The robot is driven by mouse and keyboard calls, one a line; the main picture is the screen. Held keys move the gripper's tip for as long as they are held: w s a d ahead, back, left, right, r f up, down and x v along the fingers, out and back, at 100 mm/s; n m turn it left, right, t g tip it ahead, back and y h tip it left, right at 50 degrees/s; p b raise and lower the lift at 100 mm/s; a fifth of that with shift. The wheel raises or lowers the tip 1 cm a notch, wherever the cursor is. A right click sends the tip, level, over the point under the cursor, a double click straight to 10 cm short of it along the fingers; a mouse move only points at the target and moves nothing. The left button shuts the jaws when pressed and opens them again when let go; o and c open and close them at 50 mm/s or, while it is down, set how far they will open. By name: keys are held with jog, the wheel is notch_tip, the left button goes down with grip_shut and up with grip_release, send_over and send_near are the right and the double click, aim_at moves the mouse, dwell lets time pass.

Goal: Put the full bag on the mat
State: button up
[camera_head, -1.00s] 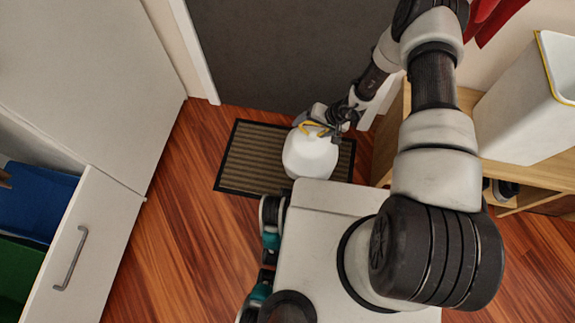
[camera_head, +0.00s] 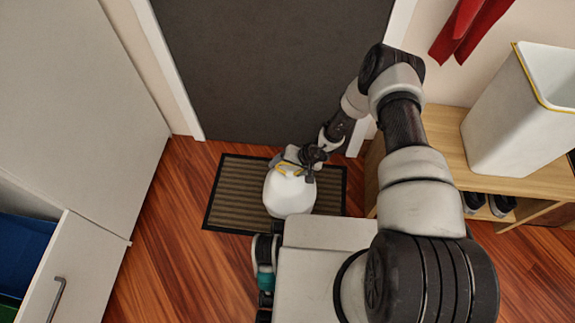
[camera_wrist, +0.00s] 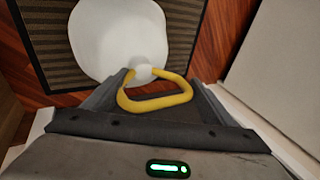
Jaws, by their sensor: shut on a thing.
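The full bag (camera_head: 288,194) is white and rounded, with a yellow loop handle (camera_wrist: 155,97) at its top. My gripper (camera_head: 300,160) is shut on the handle, and the bag hangs upright below it. In the wrist view the white bag (camera_wrist: 118,38) is at the top, beyond the handle and the fingers. The mat (camera_head: 232,190) is brown-striped with a dark border and lies on the floor in front of the dark door. The bag is over the mat in the head view. I cannot tell whether its bottom touches the mat.
A white bin (camera_head: 515,115) with a yellow rim stands on a wooden shoe bench (camera_head: 445,135) at right. An open drawer (camera_head: 75,270) juts out at lower left. The dark door (camera_head: 270,70) is behind the mat. Wooden floor (camera_head: 165,225) is clear left of the mat.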

jog(key=shift+w+f, duration=0.1)
jog(key=shift+f, duration=0.7)
jog(key=o, duration=1.7)
jog(key=shift+f, duration=0.15)
jog(key=o, duration=0.4)
